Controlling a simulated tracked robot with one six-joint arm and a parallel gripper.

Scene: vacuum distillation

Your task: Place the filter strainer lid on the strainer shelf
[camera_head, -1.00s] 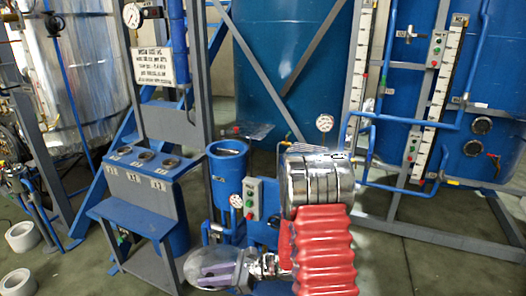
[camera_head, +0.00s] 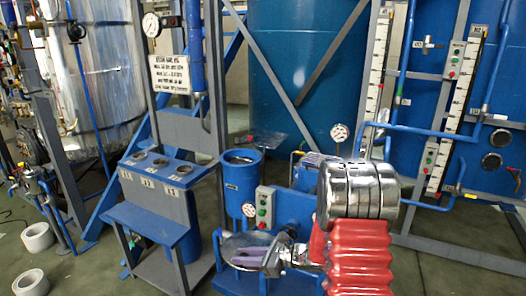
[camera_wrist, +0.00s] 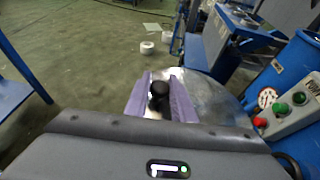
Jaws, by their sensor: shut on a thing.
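My gripper (camera_head: 250,258), with purple fingers, is shut on the black knob of the filter strainer lid (camera_head: 240,243). The lid is a shiny, pale disc that stays in the grip in front of the blue cylinder. In the wrist view the fingers (camera_wrist: 160,98) close on both sides of the knob, and the lid (camera_wrist: 207,98) shows beyond them. A blue stand at left has a numbered top with several round holes (camera_head: 160,163) and a lower flat blue shelf (camera_head: 150,222); I cannot tell which is the strainer shelf. The lid is apart from both.
A blue cylinder (camera_head: 241,185) with an open top stands behind the lid, beside a grey button box (camera_head: 265,208). A pressure gauge (camera_head: 249,209) is on its front. White rings (camera_head: 37,237) lie on the floor at left. Floor left of the stand is largely free.

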